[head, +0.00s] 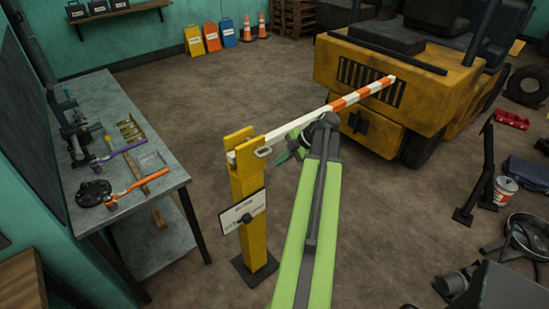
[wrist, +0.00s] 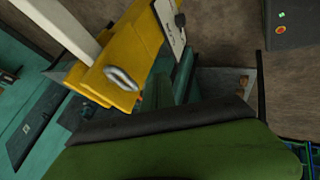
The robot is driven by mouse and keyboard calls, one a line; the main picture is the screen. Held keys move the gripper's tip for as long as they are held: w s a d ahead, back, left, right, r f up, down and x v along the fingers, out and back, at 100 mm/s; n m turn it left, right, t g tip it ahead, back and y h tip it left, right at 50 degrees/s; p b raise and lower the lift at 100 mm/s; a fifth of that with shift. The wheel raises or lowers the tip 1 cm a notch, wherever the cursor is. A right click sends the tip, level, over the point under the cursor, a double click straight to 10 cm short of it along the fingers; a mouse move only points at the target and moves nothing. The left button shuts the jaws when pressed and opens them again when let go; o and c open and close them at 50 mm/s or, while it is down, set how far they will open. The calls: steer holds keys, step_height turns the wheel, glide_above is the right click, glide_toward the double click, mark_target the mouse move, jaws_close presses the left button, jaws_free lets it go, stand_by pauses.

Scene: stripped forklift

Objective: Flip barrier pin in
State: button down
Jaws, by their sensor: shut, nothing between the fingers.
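The barrier pin (head: 263,152) is a small grey loop at the side of the yellow post (head: 250,205), near its top. In the wrist view the pin's loop (wrist: 123,77) lies against the yellow post head (wrist: 118,60). The red and white barrier arm (head: 345,102) runs from the post head up and right; its white part (wrist: 72,30) shows in the wrist view. My gripper (head: 281,157) is shut and empty, just right of the pin in the head view, and looks apart from it. How far the pin sits in the post is hidden.
A white sign with a dark knob (head: 243,212) is on the post. A workbench with tools (head: 165,190) stands at left, a yellow forklift (head: 400,85) behind the barrier arm. A can (head: 504,190) and loose parts lie at right.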

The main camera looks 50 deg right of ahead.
steer(key=p+v, duration=0.5)
steer(key=v, duration=0.4)
steer(key=shift+d+r, duration=0.1)
steer(key=shift+r, duration=0.05)
